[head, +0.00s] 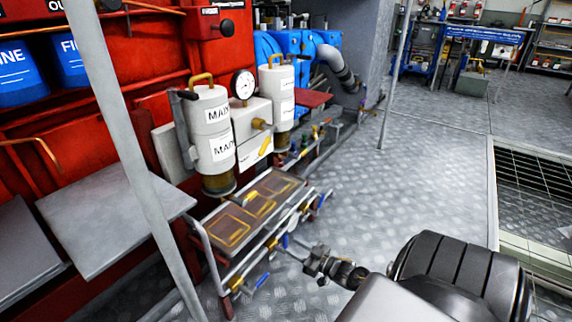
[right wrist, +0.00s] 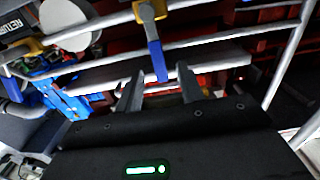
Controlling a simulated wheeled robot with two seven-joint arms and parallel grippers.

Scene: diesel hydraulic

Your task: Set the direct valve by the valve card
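Below the white filter canisters, a low pipe rack carries several yellow valves with blue lever handles. One blue handle (head: 262,280) is at the front end and another (head: 285,241) is near the middle. My right gripper (head: 307,256) is beside the middle one in the head view. In the right wrist view the right gripper (right wrist: 159,82) is open, and a blue handle (right wrist: 155,58) hanging from a yellow valve (right wrist: 149,11) shows between its fingers. I cannot tell contact. A white plate with a yellow shape (head: 255,150) is under the gauge; I cannot tell whether it is the valve card. My left gripper is out of view.
A tray (head: 238,205) tops the rack, with rails around it. Two canisters (head: 211,135) (head: 277,92) and a gauge (head: 243,84) stand behind. A grey post (head: 120,130) crosses the left side.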

